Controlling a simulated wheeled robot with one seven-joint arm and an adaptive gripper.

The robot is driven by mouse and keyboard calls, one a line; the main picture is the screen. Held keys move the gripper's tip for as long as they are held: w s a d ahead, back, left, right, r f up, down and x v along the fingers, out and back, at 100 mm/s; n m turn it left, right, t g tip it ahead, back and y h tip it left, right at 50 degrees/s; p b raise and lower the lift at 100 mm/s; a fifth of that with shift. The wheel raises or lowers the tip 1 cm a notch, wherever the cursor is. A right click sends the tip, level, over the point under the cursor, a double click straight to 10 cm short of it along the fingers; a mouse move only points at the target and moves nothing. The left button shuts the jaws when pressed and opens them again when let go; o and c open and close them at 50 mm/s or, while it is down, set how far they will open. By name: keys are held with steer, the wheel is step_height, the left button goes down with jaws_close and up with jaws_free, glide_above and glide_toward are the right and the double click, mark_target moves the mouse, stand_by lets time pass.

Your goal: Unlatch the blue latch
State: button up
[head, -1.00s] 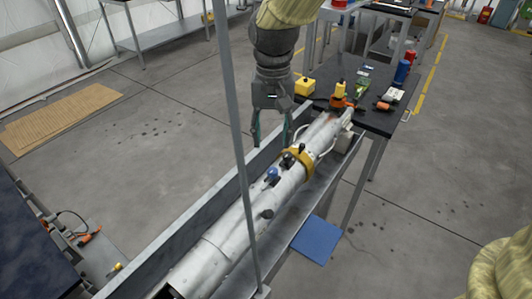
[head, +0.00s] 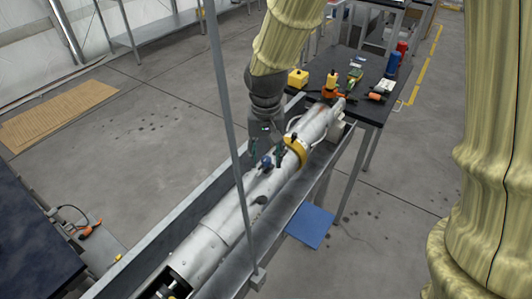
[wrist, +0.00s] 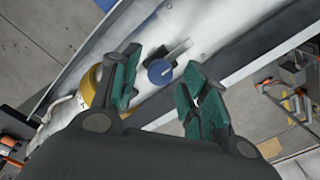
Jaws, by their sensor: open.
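The blue latch (head: 266,162) is a small round blue knob on top of a long white cylinder (head: 215,232). In the wrist view the blue latch (wrist: 159,71) has a grey lever beside it. My gripper (head: 266,150) is above the cylinder, close to the latch. In the wrist view my gripper (wrist: 158,90) is open, its green-padded fingers on either side of the latch and apart from it. Whether the fingertips are level with the knob cannot be told.
A yellow band (head: 295,153) circles the cylinder just beyond the latch. The cylinder lies in a grey metal trough (head: 180,224). A thin upright pole (head: 226,100) stands in front. A black table (head: 365,103) with tools is at the far end.

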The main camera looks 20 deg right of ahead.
steer(key=shift+s+r, duration=0.15)
steer(key=shift+s, duration=0.15)
steer(key=shift+c, duration=1.2)
jaws_close()
steer(key=shift+p, duration=0.3)
steer(key=n+p, duration=0.2)
steer(key=n, duration=0.2)
steer(key=shift+r+p, duration=0.15)
steer(key=shift+p, duration=0.25)
steer(key=n+p, duration=0.3)
steer(key=n, duration=0.2)
steer(key=n+p, duration=0.2)
steer(key=n, duration=0.2)
steer(key=shift+n+p, duration=0.35)
steer(key=shift+n, duration=0.05)
steer(key=shift+f+n+p, duration=0.2)
steer(key=shift+n+p, duration=0.7)
steer(key=shift+n, duration=1.1)
